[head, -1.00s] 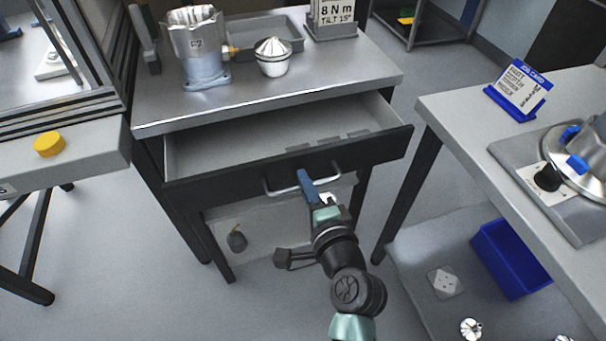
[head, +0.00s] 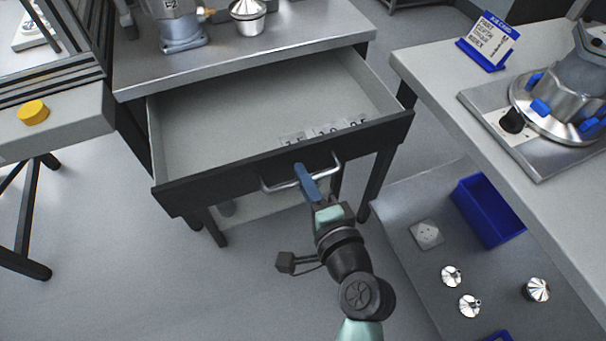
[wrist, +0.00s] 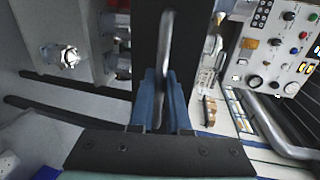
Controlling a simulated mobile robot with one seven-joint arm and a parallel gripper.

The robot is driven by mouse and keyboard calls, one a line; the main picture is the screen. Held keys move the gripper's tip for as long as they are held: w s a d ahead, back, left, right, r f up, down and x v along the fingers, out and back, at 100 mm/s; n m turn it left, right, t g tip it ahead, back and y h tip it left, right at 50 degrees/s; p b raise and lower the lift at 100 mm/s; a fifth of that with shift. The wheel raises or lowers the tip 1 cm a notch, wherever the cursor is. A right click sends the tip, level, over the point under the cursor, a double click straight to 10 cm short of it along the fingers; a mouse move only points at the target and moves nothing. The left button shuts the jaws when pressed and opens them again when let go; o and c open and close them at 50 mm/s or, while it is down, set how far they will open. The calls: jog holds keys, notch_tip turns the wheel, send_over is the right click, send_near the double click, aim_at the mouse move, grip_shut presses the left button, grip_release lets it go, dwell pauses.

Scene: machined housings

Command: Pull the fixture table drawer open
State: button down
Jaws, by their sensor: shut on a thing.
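The fixture table drawer (head: 230,183) has a black front and stands well open in the head view. Its pale inside shows, with several numbered plates (head: 325,130) just behind the front. My gripper (head: 306,182) is shut on the drawer's silver bar handle (head: 278,186). In the wrist view the handle (wrist: 165,60) runs between the blue fingers of my gripper (wrist: 160,105). The fixture table (head: 240,58) is behind the drawer, with a metal housing (head: 180,28) and a silver domed part (head: 247,12) on top.
A bench at the right (head: 440,85) holds a job card (head: 488,40) and a round fixture (head: 560,105). Below it a shelf (head: 400,200) carries a blue bin (head: 487,210) and metal parts. At the left is a bench with a yellow button (head: 33,112). Floor shows in front.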

jog(key=c, duration=0.9)
grip_release()
jog(key=shift+s, duration=0.1)
jog(key=v, duration=1.2)
jog(key=shift+s, duration=0.35)
jog(key=shift+d+r, duration=0.1)
jog(key=shift+d, duration=0.05)
